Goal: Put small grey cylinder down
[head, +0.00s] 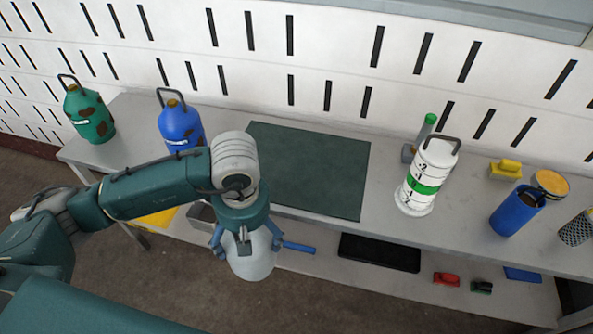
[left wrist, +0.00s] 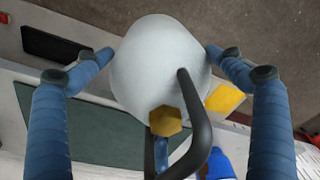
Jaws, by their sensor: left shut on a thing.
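The small grey cylinder (head: 248,262) hangs below my left gripper (head: 245,238) in front of the bench's front edge in the head view. In the left wrist view the cylinder (left wrist: 162,65) fills the middle, with a dark curved handle and a yellow-brown cap at its top. The blue fingers of my left gripper (left wrist: 160,75) are on both sides of it, shut on it. My right gripper is in neither view.
The bench (head: 385,185) has a dark green mat (head: 318,170), clear where visible. Green (head: 90,115) and blue (head: 182,125) cylinders stand left of it. A white cylinder with a green band (head: 428,180) and a blue cup (head: 515,212) stand right. A black tray (head: 380,252) lies on the lower shelf.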

